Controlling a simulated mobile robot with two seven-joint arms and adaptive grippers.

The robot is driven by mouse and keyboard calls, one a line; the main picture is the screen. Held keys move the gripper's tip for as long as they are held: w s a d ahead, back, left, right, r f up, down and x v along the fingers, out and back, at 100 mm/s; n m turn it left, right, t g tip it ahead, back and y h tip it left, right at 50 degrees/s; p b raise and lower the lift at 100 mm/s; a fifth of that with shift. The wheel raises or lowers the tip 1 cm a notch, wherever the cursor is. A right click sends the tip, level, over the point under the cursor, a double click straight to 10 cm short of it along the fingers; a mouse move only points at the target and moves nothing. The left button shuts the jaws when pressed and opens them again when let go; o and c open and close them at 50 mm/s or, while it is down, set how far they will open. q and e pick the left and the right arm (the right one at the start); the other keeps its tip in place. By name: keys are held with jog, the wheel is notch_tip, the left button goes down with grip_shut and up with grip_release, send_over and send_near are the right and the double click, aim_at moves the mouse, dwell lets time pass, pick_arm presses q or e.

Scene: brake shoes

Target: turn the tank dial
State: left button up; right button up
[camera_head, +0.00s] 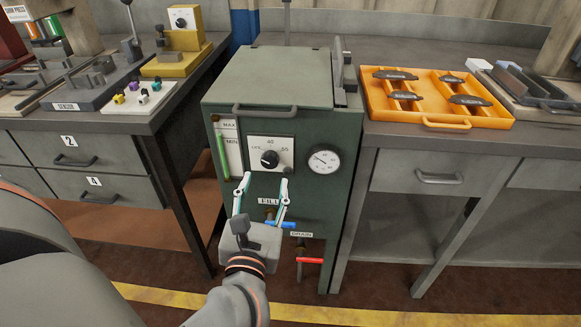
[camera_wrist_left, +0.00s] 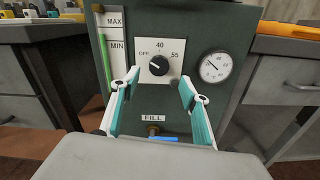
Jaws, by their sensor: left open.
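The green tank (camera_head: 225,171) stands between two benches, with its front facing me. Its dial (camera_head: 270,158) is a black knob on a white plate marked OFF, 40 and 55. The dial also shows in the left wrist view (camera_wrist_left: 158,65), with its white pointer mark toward the upper left, near OFF. My left gripper (camera_head: 264,180) is open and empty in front of the tank, a little below the dial. In the left wrist view its fingers (camera_wrist_left: 158,80) are spread to either side of the plate's lower part. My right gripper is not in view.
A round gauge (camera_head: 324,159) sits right of the dial, and a level tube (camera_head: 222,157) is at its left. Blue fill (camera_head: 281,225) and red drain (camera_head: 310,261) handles are below. A tank handle (camera_head: 264,111) juts out above. An orange tray (camera_head: 446,124) lies on the right bench.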

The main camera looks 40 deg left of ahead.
aim_at(269, 163)
pick_arm(q)
jog(key=shift+x, duration=3.85)
jog(key=shift+a, duration=0.15)
jog(key=c, duration=1.1)
